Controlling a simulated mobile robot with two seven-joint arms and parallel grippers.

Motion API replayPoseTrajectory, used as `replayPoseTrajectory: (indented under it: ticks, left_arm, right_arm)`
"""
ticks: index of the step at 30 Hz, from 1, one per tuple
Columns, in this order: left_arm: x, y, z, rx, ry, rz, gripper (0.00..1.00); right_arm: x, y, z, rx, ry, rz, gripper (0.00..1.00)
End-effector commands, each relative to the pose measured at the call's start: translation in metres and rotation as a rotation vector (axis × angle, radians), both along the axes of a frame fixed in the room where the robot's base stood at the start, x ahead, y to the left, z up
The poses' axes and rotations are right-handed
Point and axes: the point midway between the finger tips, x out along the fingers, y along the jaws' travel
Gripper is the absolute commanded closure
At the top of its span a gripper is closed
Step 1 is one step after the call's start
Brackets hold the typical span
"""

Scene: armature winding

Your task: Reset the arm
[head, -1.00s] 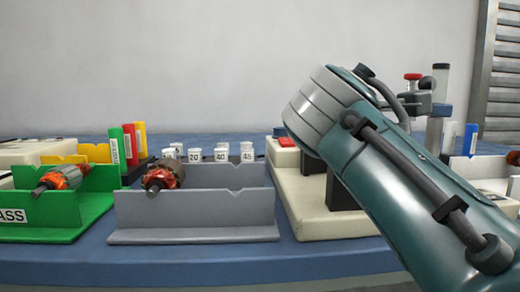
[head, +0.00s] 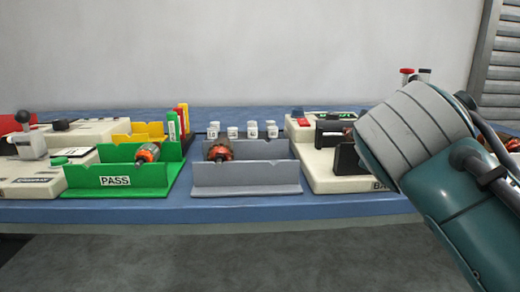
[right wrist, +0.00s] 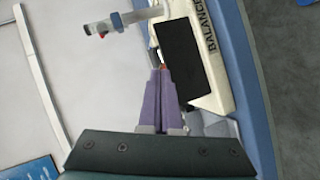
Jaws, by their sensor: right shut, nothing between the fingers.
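My right arm (head: 430,150) comes in from the right in the head view and covers part of the bench there. Its fingers are hidden in that view. In the right wrist view my right gripper (right wrist: 160,74) shows as two purple fingers shut together with nothing between them. It is near the dark plate of the cream machine marked BALANCE (right wrist: 207,35); I cannot tell the exact gap. My left gripper is not in view.
Several white labelled caps (head: 252,129) stand behind. Cream machines (head: 320,175) flank them on the blue bench (head: 150,212). The floor in front is clear.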

Motion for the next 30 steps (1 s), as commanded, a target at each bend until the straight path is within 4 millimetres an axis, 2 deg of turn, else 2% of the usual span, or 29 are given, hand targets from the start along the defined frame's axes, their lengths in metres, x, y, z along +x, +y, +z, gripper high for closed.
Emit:
replayPoseTrajectory:
  ticks: [1,5,8,9,11,15,17,24,26,30]
  left_arm:
    - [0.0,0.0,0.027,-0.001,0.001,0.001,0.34]
    - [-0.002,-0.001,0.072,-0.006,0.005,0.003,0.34]
    - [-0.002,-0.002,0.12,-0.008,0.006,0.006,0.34]
    - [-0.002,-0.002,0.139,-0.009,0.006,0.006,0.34]
    - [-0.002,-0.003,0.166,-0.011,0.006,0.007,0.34]
    - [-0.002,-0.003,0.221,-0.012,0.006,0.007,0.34]
    - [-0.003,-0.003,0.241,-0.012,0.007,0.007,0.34]
    - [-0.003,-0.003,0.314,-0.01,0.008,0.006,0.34]
    - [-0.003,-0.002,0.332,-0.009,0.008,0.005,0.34]
    - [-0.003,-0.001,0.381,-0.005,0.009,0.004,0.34]
  right_arm:
    - [-0.012,-0.007,0.011,0.05,0.026,-0.022,1.0]
    - [-0.051,-0.023,0.011,0.221,0.105,-0.09,1.0]
    - [-0.096,-0.032,0.02,0.383,0.188,-0.158,1.0]
    - [-0.117,-0.034,0.025,0.451,0.226,-0.186,1.0]
    - [-0.148,-0.035,0.033,0.545,0.283,-0.227,1.0]
    - [-0.218,-0.03,0.062,0.732,0.415,-0.309,1.0]
    - [-0.245,-0.025,0.076,0.794,0.471,-0.335,1.0]
    - [-0.341,-0.003,0.148,0.979,0.69,-0.422,1.0]
    - [-0.334,-0.003,0.167,0.978,0.675,-0.417,1.0]
    - [-0.333,-0.003,0.215,0.976,0.673,-0.417,1.0]
